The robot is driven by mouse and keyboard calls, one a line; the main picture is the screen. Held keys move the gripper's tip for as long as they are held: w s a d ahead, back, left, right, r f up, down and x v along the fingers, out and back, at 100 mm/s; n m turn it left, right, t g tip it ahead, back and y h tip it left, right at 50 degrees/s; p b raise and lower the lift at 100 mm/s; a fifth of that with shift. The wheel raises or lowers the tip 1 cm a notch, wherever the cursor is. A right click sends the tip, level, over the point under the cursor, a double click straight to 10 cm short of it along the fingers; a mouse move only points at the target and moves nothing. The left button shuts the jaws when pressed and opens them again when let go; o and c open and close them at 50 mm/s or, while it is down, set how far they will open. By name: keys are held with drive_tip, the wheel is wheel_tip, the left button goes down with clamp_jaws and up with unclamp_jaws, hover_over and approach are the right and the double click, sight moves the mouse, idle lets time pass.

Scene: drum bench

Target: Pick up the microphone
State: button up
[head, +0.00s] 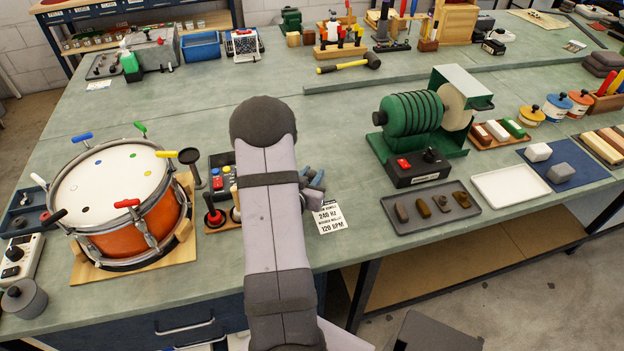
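A dark round-headed piece on a short stem (189,157), which looks like the microphone, stands at the right side of the orange drum (152,222), its head near the rim. My arm rises through the middle of the head view and covers part of the bench. Small grey-blue parts (314,182) show just right of my arm; they may be part of my gripper, but I cannot be sure. I see no clear fingertips, and whether the gripper is open or shut is hidden.
A control box with coloured buttons (221,175) and red-and-black-knobbed pieces (214,218) lie between drum and arm. A printed card (329,217) lies right of my arm. Bench behind the arm is mostly clear.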

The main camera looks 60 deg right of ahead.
sight(312, 172)
drive_tip(key=shift+r, duration=0.15)
drive_tip(key=shift+r, duration=4.9)
drive_tip(key=shift+r, duration=0.1)
